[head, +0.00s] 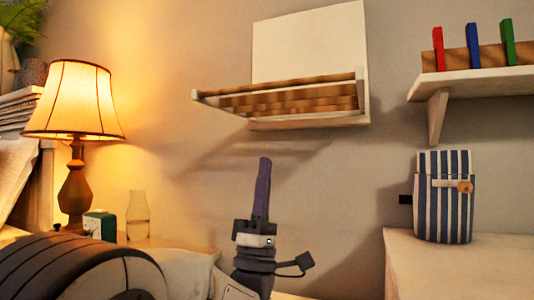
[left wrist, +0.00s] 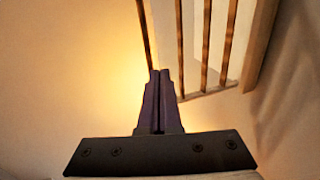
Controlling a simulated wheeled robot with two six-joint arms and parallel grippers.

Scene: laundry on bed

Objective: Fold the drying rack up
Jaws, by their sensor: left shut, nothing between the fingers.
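The drying rack (head: 310,42) is mounted on the wall in the upper middle of the head view. Its white back panel is upright, and its frame with wooden rods (head: 290,98) sticks out from the wall to the left and front. My left gripper (head: 264,162) is shut and empty, pointing up below the rack frame, apart from it in the picture. In the left wrist view the shut fingers (left wrist: 158,75) point toward the rods (left wrist: 182,45), which run up the picture beside a pale side bar (left wrist: 262,40). My right gripper is not in view.
A lit lamp (head: 75,105) stands at the left with a glass bottle (head: 138,215) near it. At the right, a shelf (head: 470,82) holds red, blue and green pegs. A striped bag (head: 443,200) stands on a white surface (head: 460,265) below. The wall beneath the rack is clear.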

